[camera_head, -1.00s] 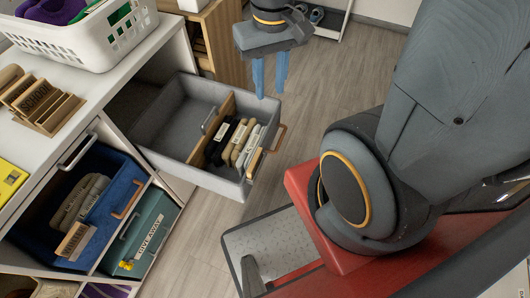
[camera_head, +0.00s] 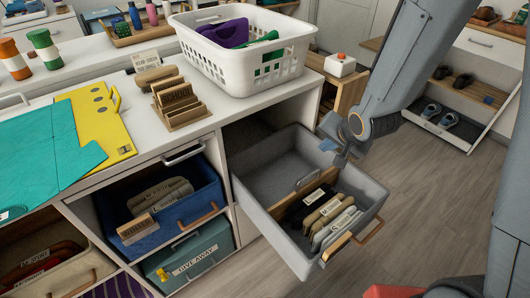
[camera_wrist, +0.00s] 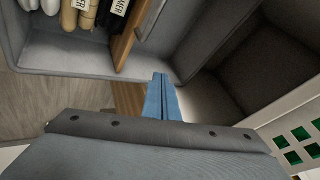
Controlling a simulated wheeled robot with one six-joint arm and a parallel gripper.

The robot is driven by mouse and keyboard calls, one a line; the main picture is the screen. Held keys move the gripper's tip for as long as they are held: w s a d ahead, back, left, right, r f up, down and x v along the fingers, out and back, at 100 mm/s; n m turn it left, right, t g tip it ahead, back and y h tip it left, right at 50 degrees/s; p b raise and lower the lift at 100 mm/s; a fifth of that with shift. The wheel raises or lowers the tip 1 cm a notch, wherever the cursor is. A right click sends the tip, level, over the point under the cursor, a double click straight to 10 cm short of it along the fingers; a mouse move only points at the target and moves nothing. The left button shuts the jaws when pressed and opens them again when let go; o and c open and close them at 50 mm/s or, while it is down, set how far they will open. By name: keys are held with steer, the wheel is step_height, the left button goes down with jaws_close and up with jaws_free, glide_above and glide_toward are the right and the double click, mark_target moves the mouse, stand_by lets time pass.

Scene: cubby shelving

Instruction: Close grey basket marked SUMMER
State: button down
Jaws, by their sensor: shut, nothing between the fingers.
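The grey basket (camera_head: 265,228) is pulled well out of its cubby and juts over the floor. A wooden divider (camera_head: 302,198) crosses it, and rolled tagged items (camera_head: 328,215) lie in its front part. Its front has a wooden handle (camera_head: 369,230) and a tag (camera_head: 336,248) too small to read. My gripper (camera_head: 338,160) is shut and empty, at the basket's far right rim. In the wrist view my blue fingers (camera_wrist: 162,95) are together beside the basket's grey wall (camera_wrist: 75,55); I cannot tell whether they touch it. Item tags there end in "MER".
A white laundry basket (camera_head: 245,50) stands on the counter above the cubby. A blue basket (camera_head: 190,200) and a teal GIVE AWAY basket (camera_head: 190,262) sit in cubbies to the left. A wooden unit (camera_head: 345,95) stands behind. Floor (camera_head: 430,185) is open at right.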

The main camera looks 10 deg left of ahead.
steer(key=w+a+f+m+t+y+b, duration=0.1)
steer(key=w+a+f+m+y+b, duration=0.15)
steer(key=a+f, duration=0.35)
steer(key=m+y, duration=0.1)
steer(key=y, duration=0.3)
glide_toward(258, 145)
steer(key=shift+t+h, duration=0.25)
steer(key=shift+t, duration=0.05)
steer(key=x, duration=0.3)
steer(key=b+x, duration=0.1)
steer(key=x, duration=0.2)
steer(key=shift+s+a+f, duration=0.1)
steer(key=shift+s+a, duration=0.1)
steer(key=shift+s, duration=0.05)
